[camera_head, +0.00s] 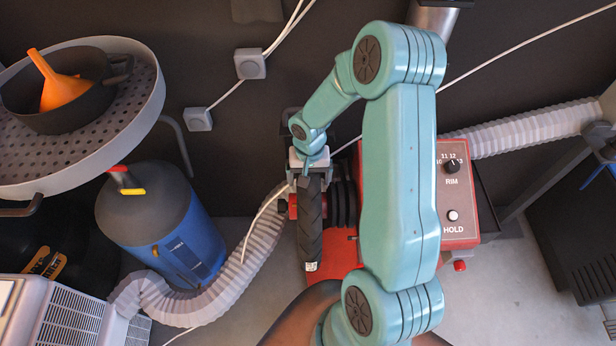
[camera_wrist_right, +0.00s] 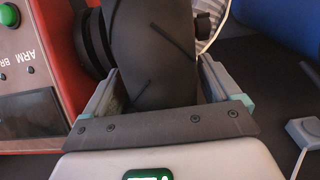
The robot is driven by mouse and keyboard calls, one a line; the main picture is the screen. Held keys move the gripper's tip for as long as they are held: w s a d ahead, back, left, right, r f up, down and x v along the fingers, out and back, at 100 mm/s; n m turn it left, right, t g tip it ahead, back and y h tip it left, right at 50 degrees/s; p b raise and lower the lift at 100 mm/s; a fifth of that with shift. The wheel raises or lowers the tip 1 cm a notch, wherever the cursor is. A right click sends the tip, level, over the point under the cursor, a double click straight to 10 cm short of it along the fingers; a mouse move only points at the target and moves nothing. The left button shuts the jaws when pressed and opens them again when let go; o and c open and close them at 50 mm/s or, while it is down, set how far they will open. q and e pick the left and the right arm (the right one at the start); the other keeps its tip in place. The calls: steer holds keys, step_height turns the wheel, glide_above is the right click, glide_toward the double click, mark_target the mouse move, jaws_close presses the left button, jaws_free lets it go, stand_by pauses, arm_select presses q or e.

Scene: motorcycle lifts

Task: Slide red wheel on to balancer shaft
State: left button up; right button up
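The wheel, with a black tyre (camera_head: 309,235) and a red part (camera_head: 293,206) at its left side, stands upright, seen nearly edge-on. My right gripper (camera_head: 308,174) is shut on the top of the tyre. In the right wrist view, the tyre (camera_wrist_right: 152,50) fills the space between the fingers (camera_wrist_right: 158,92). The red balancer (camera_head: 340,256) is just right of the wheel, with black ribbed discs (camera_head: 345,204) beside the tyre. The shaft is mostly hidden, so I cannot tell whether the wheel is around it. My left gripper is out of view.
The balancer's control panel (camera_head: 455,190) is right of my right arm. A blue canister (camera_head: 165,235) and a grey ribbed hose (camera_head: 240,275) stand left of the wheel. A round perforated tray (camera_head: 130,120) holds a dark pan with an orange funnel (camera_head: 60,84).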

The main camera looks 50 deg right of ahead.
steer(key=shift+s+a+f, duration=0.1)
steer(key=shift+s, duration=0.1)
steer(key=shift+w+r, duration=0.1)
steer(key=shift+r, duration=0.15)
step_height(320, 180, up, 16)
steer(key=shift+r+b, duration=0.1)
steer(key=shift+b, duration=0.3)
steer(key=shift+s, duration=0.2)
